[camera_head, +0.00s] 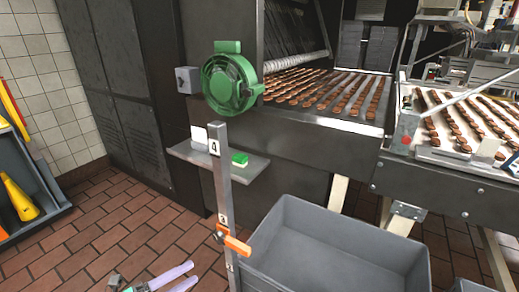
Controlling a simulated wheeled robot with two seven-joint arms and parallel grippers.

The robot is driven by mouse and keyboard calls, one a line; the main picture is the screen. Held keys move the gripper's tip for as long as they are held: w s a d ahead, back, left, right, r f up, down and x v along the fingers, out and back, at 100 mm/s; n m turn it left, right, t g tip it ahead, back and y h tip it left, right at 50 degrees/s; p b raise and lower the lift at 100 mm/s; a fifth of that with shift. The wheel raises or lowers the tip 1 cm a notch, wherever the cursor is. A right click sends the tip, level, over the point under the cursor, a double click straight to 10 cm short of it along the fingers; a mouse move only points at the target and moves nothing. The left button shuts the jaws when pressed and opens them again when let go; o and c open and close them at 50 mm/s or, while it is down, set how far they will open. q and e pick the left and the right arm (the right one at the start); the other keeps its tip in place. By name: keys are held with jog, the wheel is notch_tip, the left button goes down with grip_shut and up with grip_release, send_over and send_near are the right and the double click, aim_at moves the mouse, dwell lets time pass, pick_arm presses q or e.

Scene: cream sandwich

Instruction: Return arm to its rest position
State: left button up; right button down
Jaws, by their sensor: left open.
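My left gripper (193,272) shows at the bottom edge, left of centre, low over the brick floor. Its two pale lilac fingers are spread apart and point right, with nothing between them. Only part of its arm shows, cut off by the bottom edge. My right gripper is not in view.
A grey upright post (222,180) with an orange clamp (235,243) stands right of my left gripper. A small shelf (250,168), a green wheel (230,85) and a conveyor (345,128) with rows of brown biscuits lie beyond. Brick floor (120,235) is clear at left.

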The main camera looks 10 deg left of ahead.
pick_arm(q)
jog(key=a+f+n+y+p, duration=0.2)
jog(key=a+f+n+y, duration=0.3)
jog(key=f, duration=0.3)
jog(key=a+f+n+y+p, duration=0.1)
jog(key=a+f+n+y, duration=0.35)
jog(key=f+n, duration=0.3)
jog(key=s+a+f+n+g+y+p, duration=0.1)
jog(key=s+f+n+g, duration=0.2)
jog(key=f, duration=0.4)
jog(key=s+f+n+g+y+p, duration=0.1)
jog(key=s+f+n, duration=0.1)
jog(key=s+f, duration=0.35)
jog(key=s+d+f+n+g+p, duration=0.1)
jog(key=s+d+f+n+g, duration=0.2)
jog(key=s+f, duration=0.3)
jog(key=s+d+f+n+g+p, duration=0.1)
jog(key=s+d+f+n+g, duration=0.2)
jog(key=s, duration=0.9)
notch_tip(320, 180, down, 3)
jog(key=shift+d+r+g+p, duration=0.1)
jog(key=shift+d+g+p, duration=0.2)
jog(key=shift+d+g, duration=0.8)
jog(key=shift+y, duration=0.25)
